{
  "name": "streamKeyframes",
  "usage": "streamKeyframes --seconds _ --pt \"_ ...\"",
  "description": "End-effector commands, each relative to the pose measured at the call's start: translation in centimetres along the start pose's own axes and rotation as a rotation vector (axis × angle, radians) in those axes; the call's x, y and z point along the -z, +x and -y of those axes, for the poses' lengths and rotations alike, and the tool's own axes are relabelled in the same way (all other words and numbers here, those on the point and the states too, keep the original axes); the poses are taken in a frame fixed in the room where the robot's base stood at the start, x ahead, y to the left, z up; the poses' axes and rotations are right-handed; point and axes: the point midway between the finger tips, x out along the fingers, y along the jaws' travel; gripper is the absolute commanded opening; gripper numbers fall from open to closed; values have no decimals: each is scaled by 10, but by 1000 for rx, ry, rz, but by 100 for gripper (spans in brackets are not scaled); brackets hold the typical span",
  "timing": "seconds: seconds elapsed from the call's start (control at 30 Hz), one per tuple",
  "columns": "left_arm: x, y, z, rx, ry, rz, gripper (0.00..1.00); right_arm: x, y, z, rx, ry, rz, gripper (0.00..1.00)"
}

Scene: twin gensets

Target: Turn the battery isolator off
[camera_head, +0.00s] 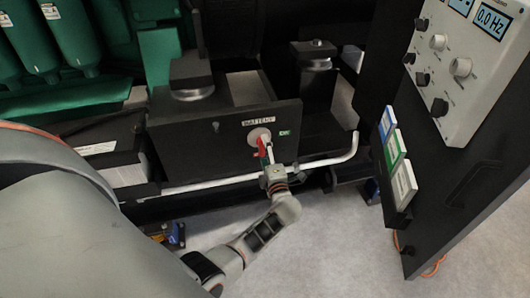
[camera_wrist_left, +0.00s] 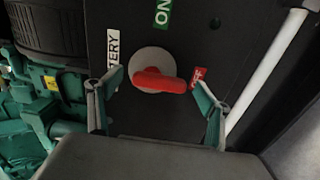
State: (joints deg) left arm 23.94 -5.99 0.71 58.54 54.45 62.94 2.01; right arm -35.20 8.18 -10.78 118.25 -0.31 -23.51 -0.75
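The battery isolator (camera_head: 259,137) is a round pale disc with a red handle on the front of a dark box with a BATTERY label. In the left wrist view the red handle (camera_wrist_left: 160,81) lies across the disc, its right end towards the red OFF label (camera_wrist_left: 198,77). The green ON label (camera_wrist_left: 163,12) is above, away from the handle's end. My left gripper (camera_head: 269,160) is at the isolator, partly covering it in the head view. In the left wrist view its fingers (camera_wrist_left: 160,90) are spread, one beyond each end of the handle, with small visible gaps. My right gripper is not in view.
A white pipe (camera_head: 240,176) runs below the box and bends up at its right. A control panel (camera_head: 455,60) stands on a dark cabinet side at right, with several coloured cards below. Green engine parts (camera_head: 60,45) are at upper left.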

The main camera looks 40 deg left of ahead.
Motion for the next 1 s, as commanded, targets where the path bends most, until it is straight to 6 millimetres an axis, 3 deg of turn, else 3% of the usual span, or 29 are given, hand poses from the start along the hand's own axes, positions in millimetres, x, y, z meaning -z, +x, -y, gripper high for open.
streamKeyframes --seconds 0.33,0.7,1.0 --pt "0 -6 1 2 -4 -1 78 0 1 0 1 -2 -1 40" --pt "0 -60 1 3 -2 -1 78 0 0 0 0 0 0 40" --pt "0 -75 0 0 -2 -2 78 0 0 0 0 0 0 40"
